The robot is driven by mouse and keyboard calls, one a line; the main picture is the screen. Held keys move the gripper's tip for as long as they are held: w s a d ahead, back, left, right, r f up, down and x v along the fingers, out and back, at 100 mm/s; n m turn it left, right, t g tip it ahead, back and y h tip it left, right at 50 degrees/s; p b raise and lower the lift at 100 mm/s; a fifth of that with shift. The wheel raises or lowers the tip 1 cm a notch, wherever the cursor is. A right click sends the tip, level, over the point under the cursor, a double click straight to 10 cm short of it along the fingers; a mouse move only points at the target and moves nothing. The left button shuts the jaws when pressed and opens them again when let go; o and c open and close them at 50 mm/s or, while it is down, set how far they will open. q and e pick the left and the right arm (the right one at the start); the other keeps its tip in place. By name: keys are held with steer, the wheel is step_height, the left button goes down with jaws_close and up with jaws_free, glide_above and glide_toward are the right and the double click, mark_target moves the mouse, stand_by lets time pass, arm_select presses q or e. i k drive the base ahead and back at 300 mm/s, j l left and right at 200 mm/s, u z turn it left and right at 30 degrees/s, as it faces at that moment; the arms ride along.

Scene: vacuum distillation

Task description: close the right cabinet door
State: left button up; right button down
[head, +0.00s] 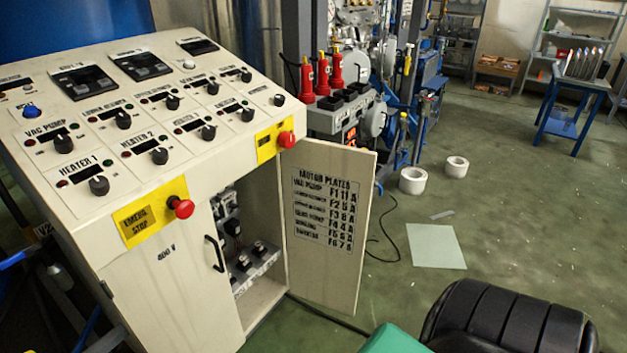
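The right cabinet door (325,265) stands wide open, swung out to the right of the cream control cabinet. Its inner face is towards me and carries a printed list of motor plates. The cabinet opening (262,293) shows electrical parts inside. The left cabinet door (175,290) is shut and has a black handle (215,253). The open door's outer face and handle are hidden. Neither of my grippers is in view.
A red emergency button (181,207) sticks out above the left door, and another red knob (286,139) sits above the right opening. Blue-framed equipment (340,110) stands behind the door. White rolls (413,181) and a pale sheet (436,247) lie on otherwise open green floor.

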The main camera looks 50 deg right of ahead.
mark_target(328, 187)
steer(key=i+l+u, duration=0.15)
steer(key=l+u, duration=0.2)
steer(key=l, duration=0.9)
steer(key=l+u, duration=0.3)
steer(key=l, duration=0.95)
steer(key=l+u, duration=0.1)
steer(key=l, duration=0.3)
steer(key=k+l+u, duration=0.1)
steer(key=l, duration=0.35)
steer(key=k+l+u, duration=0.1)
steer(key=l, duration=0.3)
steer(key=k+l+u, duration=0.1)
steer(key=l, duration=0.3)
steer(key=k+l+u, duration=0.1)
steer(key=l, duration=0.3)
steer(key=k+l+u, duration=0.1)
steer(key=l, duration=0.25)
steer(key=k+l, duration=0.15)
steer(key=l, duration=0.15)
steer(key=k+l+u, duration=0.1)
steer(key=l, duration=0.2)
steer(key=k+u, duration=0.15)
steer(key=k, duration=0.55)
